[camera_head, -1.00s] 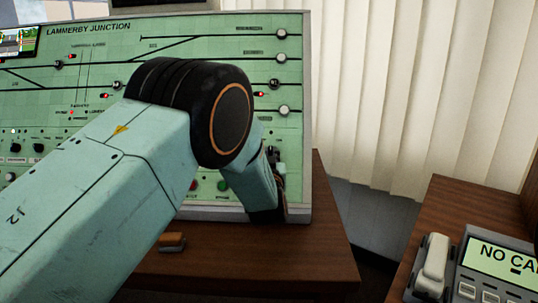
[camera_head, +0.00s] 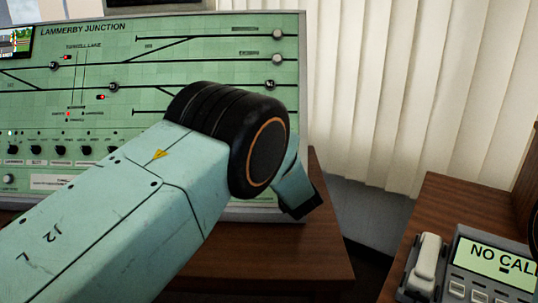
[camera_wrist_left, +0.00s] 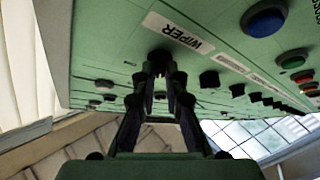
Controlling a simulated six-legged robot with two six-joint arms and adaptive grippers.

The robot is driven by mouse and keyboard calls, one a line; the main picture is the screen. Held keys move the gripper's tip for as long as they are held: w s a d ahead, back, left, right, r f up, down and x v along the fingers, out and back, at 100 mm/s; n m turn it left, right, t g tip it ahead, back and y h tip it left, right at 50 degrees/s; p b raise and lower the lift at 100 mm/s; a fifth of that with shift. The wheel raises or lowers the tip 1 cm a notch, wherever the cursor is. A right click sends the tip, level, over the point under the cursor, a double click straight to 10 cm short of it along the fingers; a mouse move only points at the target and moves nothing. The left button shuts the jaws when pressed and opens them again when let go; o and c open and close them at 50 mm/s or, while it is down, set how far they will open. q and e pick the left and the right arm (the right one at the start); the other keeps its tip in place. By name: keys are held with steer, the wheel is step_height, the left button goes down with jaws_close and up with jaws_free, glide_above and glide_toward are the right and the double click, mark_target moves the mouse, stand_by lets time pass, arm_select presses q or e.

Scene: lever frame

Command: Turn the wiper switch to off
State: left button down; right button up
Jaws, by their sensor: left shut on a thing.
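The wiper switch (camera_wrist_left: 160,56) is a small dark knob on the green panel, beside a white label (camera_wrist_left: 178,32) reading WIPER. In the left wrist view my left gripper (camera_wrist_left: 161,78) has its two dark fingers closed on this knob. The fingers hide much of the knob, so its exact setting cannot be read. In the head view my left arm covers the gripper and the switch. My right gripper is in neither view.
The green LAMMERBY JUNCTION panel (camera_head: 215,55) stands on a brown desk (camera_head: 265,262). The wrist view shows a blue button (camera_wrist_left: 265,18) and several dark knobs (camera_wrist_left: 237,90) near the switch. A phone unit (camera_head: 490,275) sits on another desk at right.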

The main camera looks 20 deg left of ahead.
arm_select(q)
steer(key=shift+r, duration=0.15)
steer(key=c, duration=1.4)
jaws_free()
step_height(320, 180, up, 10)
